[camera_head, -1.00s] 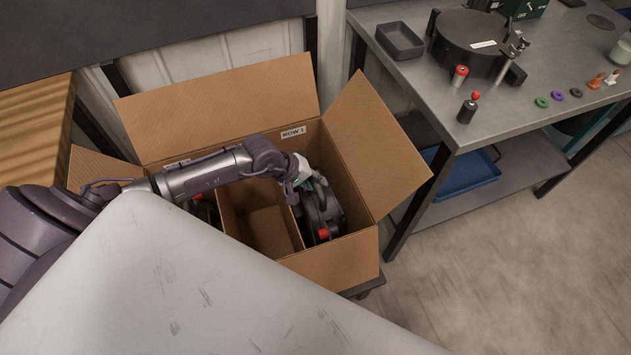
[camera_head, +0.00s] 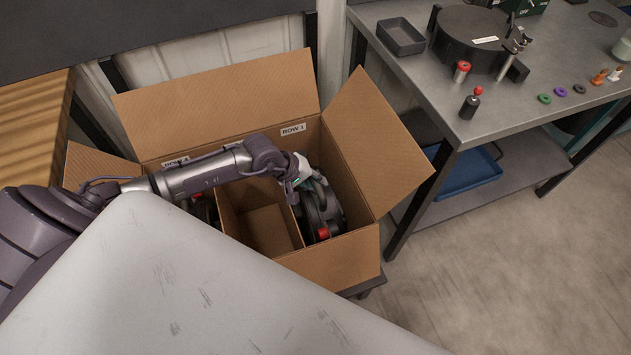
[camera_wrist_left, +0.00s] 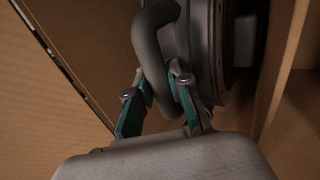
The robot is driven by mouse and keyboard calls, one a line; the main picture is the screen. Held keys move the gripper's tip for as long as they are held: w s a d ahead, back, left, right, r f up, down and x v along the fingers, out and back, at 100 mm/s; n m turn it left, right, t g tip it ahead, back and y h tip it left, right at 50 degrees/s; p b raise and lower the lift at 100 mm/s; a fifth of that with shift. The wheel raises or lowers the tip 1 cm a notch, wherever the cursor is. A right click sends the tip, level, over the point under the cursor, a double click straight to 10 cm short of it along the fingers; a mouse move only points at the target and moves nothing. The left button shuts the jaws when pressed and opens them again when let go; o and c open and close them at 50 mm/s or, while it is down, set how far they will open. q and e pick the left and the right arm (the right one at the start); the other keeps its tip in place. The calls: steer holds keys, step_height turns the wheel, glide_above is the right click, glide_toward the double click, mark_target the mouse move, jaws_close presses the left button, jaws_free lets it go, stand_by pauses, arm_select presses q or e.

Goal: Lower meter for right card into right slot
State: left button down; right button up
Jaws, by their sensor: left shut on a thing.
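A dark round seed meter (camera_head: 322,212) with a red knob sits inside the right-hand slot of the cardboard box (camera_head: 330,260). My left gripper (camera_head: 309,185) reaches down into that slot at the meter. In the left wrist view, the gripper (camera_wrist_left: 158,98) is shut on the meter's curved handle (camera_wrist_left: 155,50), with a teal finger on each side. The meter's round body (camera_wrist_left: 208,45) is beside the handle, near the cardboard walls. The meter's underside and the slot floor below it are hidden. A card reading ROW 1 (camera_head: 292,130) is on the back wall above the right slot. My right gripper is not seen.
The box's middle slot (camera_head: 265,225) looks empty. Another dark item (camera_head: 205,208) shows partly in the left slot. The right flap (camera_head: 375,140) stands open beside a metal table (camera_head: 420,75) holding another round meter (camera_head: 475,42), a grey tray (camera_head: 400,37) and small parts.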

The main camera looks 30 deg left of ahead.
arm_select(q)
steer(key=shift+w+r, duration=0.1)
steer(key=c, duration=1)
jaws_free()
steer(key=shift+c, duration=0.2)
steer(key=shift+o, duration=0.2)
steer(key=shift+s+f, duration=0.25)
steer(key=shift+f, duration=0.05)
step_height(320, 180, up, 6)
steer(key=p, duration=0.4)
steer(key=shift+w+r, duration=0.1)
steer(key=shift+r, duration=0.1)
step_height(320, 180, up, 6)
steer(key=p, duration=0.3)
steer(key=shift+p, duration=0.35)
steer(key=shift+f, duration=0.1)
